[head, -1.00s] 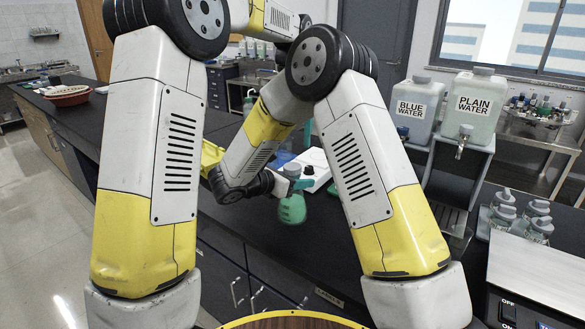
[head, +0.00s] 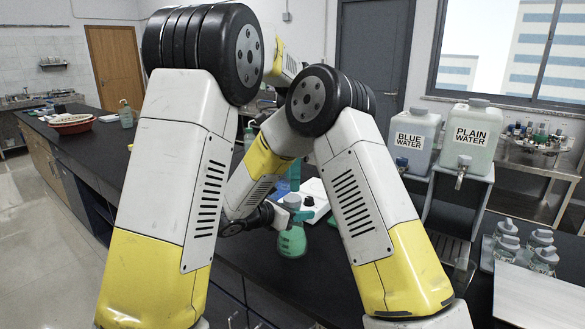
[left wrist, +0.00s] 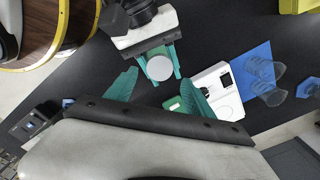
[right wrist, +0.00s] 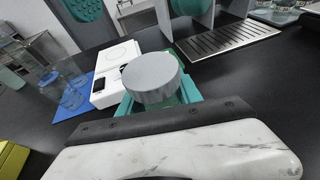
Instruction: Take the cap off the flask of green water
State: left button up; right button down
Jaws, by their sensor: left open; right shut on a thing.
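The flask of green water (head: 292,243) is upright at the dark bench in the head view. My right gripper (head: 291,212) is shut on it at its upper part, below the cap. The round grey cap (right wrist: 152,77) is on the flask in the right wrist view, and it shows from above in the left wrist view (left wrist: 159,68). My left gripper (left wrist: 158,82) is open, its teal fingers apart on either side of the cap in that view and not touching it. I cannot tell whether the flask's base touches the bench.
A white device (right wrist: 115,70) and a blue mat (left wrist: 252,62) with clear glassware (left wrist: 266,82) lie close by. Tanks of blue water (head: 410,140) and plain water (head: 468,137) stand on a rack to the right. Several capped flasks (head: 541,250) stand at far right.

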aim_at(292, 198)
pick_arm(q)
notch_tip(292, 198, down, 6)
jog(key=shift+r, duration=0.15)
jog(key=shift+c, duration=0.4)
grip_shut()
jog(key=n, duration=0.4)
jog(key=shift+r, duration=0.1)
jog(key=n, duration=0.4)
jog(key=shift+n, duration=0.4)
jog(key=n, duration=0.7)
jog(key=shift+n, duration=0.4)
